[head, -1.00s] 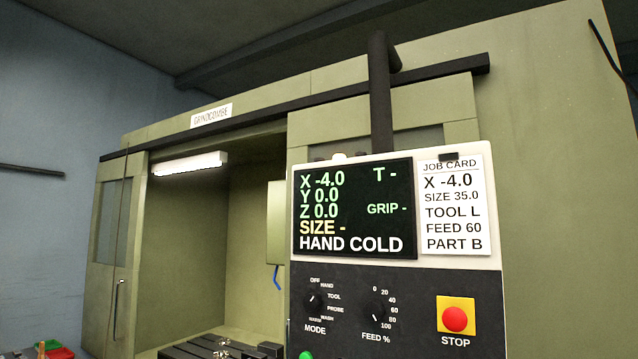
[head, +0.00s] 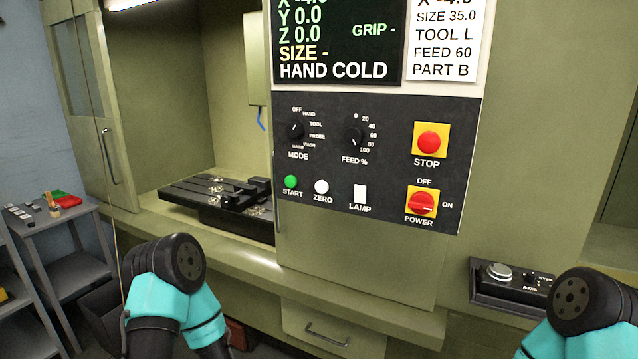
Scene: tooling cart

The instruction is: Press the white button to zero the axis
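The white round button (head: 321,187), labelled ZERO, sits on the dark lower part of the control panel (head: 380,110). Parts of my two arms show at the bottom, below the panel. Neither gripper is in view.
A red STOP button (head: 429,141) and a red POWER switch (head: 421,203) are right of the buttons. MODE (head: 295,130) and FEED (head: 355,137) knobs are above. A drawer (head: 345,325) is below. A grey side cart (head: 65,225) stands left. Space before the panel is clear.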

